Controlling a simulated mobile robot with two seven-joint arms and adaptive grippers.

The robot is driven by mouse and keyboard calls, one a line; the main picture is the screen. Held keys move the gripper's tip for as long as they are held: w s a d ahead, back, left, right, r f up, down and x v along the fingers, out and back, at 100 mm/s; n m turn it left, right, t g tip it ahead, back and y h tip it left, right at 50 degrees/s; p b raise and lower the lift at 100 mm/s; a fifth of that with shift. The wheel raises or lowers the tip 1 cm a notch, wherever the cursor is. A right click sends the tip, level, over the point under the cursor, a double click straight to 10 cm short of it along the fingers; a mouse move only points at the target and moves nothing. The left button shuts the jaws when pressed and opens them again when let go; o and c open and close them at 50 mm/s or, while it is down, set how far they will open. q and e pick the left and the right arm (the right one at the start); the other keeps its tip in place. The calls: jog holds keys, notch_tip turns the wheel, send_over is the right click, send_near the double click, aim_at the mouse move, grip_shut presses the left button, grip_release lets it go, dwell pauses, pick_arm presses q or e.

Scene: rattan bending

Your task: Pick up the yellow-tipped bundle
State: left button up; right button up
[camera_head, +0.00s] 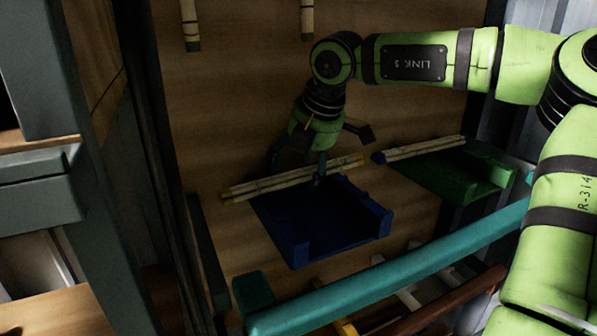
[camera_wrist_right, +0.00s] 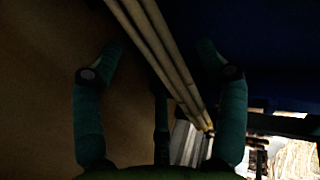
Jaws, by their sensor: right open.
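The yellow-tipped bundle (camera_head: 258,186) is a set of pale rods with yellow ends. It lies slanted along the back edge of the dark blue tray (camera_head: 348,239) in the head view. My right gripper (camera_head: 318,168) is over the bundle's right half with its fingers spread. In the right wrist view the rods (camera_wrist_right: 158,48) run between the open teal fingers (camera_wrist_right: 160,62), with visible space to the left finger. Whether any finger touches the rods cannot be told. My left gripper is not in view.
A blue-tipped bundle (camera_head: 424,149) lies at a green tray (camera_head: 472,182) to the right. A teal bar (camera_head: 400,276) crosses in front of the blue tray. Rods (camera_head: 190,22) hang on the wooden back panel (camera_head: 245,85). A grey-teal frame (camera_head: 95,170) stands at left.

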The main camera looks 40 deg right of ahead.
jog(key=shift+a, duration=0.1)
jog(key=shift+s+r, duration=0.1)
jog(key=c, duration=1.3)
